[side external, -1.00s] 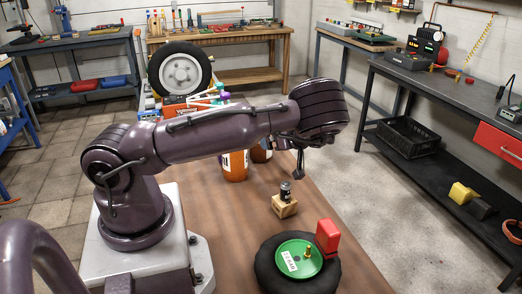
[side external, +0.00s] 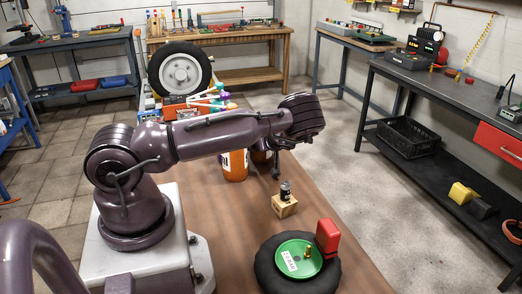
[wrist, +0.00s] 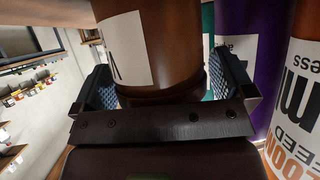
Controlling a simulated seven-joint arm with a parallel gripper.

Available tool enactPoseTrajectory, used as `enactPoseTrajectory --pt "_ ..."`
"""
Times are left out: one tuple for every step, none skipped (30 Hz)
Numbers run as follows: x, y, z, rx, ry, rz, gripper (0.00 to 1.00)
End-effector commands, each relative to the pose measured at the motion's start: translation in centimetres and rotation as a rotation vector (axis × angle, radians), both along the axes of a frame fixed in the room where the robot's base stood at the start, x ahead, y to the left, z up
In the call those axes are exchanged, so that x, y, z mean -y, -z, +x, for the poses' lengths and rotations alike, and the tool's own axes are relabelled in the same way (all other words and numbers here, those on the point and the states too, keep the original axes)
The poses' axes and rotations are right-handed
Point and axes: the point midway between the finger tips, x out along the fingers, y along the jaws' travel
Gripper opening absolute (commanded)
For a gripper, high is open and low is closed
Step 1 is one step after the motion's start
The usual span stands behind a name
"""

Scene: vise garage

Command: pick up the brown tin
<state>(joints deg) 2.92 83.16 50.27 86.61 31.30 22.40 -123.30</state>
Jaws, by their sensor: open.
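The brown tin (wrist: 170,50) with a white label fills the upper middle of the wrist view. It stands between the two finger pads of my gripper (wrist: 165,85), which is open around it. A slight gap shows beside the pads; whether either pad touches cannot be told. In the side view my gripper (side external: 276,172) hangs low at the end of the arm, and the tin (side external: 258,157) is mostly hidden behind the arm.
An orange container (side external: 235,166) stands close left of the tin. In the wrist view a purple container (wrist: 248,50) and a white-and-orange one (wrist: 297,100) crowd the right finger. A wooden block (side external: 284,206) with a small dark jar (side external: 285,190) stands nearer the camera.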

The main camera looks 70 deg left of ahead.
Motion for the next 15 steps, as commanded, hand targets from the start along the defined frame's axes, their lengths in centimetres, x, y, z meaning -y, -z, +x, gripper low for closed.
enactPoseTrajectory --pt "-0.18 0.11 -0.03 0.0 0.0 0.0 1.0" --pt "-0.21 0.12 -0.02 0.0 0.001 0.0 1.0" --pt "-0.21 0.12 -0.01 0.0 0.001 0.0 1.0" --pt "-0.19 0.13 -0.01 0.001 0.001 -0.001 1.0" --pt "-0.19 0.11 -0.01 0.001 0.001 -0.001 1.0" --pt "-0.18 0.11 -0.01 0.001 0.001 -0.001 1.0" --pt "-0.18 0.11 -0.02 0.001 0.001 -0.001 1.0" --pt "-0.17 0.1 -0.01 0.001 0.001 -0.001 0.95" --pt "-0.17 0.1 -0.01 0.001 0.001 -0.001 0.86" --pt "-0.17 0.1 -0.01 0.001 0.001 -0.001 0.79" --pt "-0.16 0.1 -0.01 0.001 0.001 -0.001 0.72" --pt "-0.16 0.1 -0.01 0.001 0.001 -0.001 0.63" --pt "-0.16 0.1 -0.01 0.001 0.001 -0.001 0.56" --pt "-0.16 0.09 0.0 0.001 0.001 -0.001 0.49" --pt "-0.16 0.09 0.0 0.001 0.001 -0.001 0.4"
